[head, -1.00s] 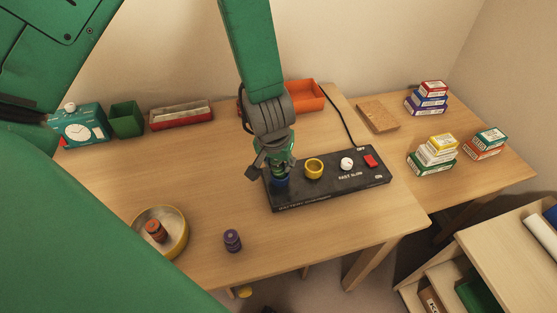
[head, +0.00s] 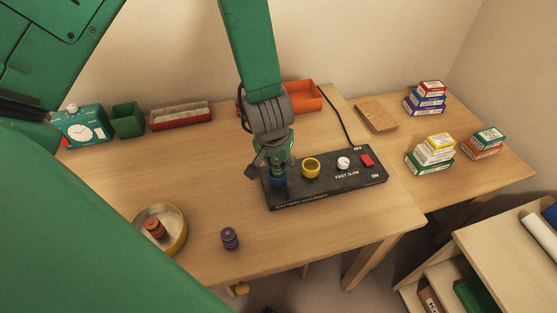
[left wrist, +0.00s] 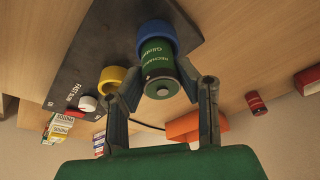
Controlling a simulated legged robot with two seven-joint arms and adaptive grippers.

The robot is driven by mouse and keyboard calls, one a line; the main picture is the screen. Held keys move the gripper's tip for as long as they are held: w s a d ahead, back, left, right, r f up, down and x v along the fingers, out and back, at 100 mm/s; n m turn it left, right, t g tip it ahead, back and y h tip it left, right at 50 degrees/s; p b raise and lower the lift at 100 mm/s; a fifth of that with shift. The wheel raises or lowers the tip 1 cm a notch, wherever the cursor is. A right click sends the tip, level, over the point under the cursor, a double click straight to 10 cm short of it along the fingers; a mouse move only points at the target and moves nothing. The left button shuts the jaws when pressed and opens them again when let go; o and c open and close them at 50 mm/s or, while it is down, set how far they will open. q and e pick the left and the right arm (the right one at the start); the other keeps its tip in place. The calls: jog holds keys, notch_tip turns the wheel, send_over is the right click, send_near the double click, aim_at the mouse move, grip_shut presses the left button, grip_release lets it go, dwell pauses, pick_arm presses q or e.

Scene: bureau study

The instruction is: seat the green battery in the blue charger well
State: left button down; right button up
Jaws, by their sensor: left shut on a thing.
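The black battery charger (head: 325,183) lies on the desk with a blue well (head: 279,182) at its left end and a yellow well (head: 311,168) beside it. My left gripper (head: 279,166) points down over the blue well. In the left wrist view, its two fingers (left wrist: 158,74) are shut on the green battery (left wrist: 160,68). The battery's far end is at the opening of the blue well (left wrist: 157,36), in line with it. How deep it sits I cannot tell. In the head view the gripper mostly hides the battery. My right gripper is not in view.
A purple battery (head: 230,238) stands on the desk in front. A round yellow tray (head: 180,225) holds an orange battery (head: 155,229). The charger has a white knob (head: 343,163) and red switch (head: 367,160). An orange bin (head: 304,97) stands behind.

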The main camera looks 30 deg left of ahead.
pick_arm(q)
jog(key=shift+a, duration=0.15)
jog(key=shift+s+a, duration=0.1)
jog(key=shift+a, duration=0.1)
jog(key=shift+d, duration=0.15)
jog(key=shift+p, duration=0.3)
jog(key=shift+r+p, duration=0.65)
jog(key=shift+p, duration=0.1)
jog(key=shift+r, duration=0.1)
jog(key=shift+d+p, duration=0.1)
jog(key=shift+p, duration=0.35)
dwell(0.4)
jog(key=shift+f+b, duration=0.75)
jog(key=shift+f, duration=0.5)
dwell(0.4)
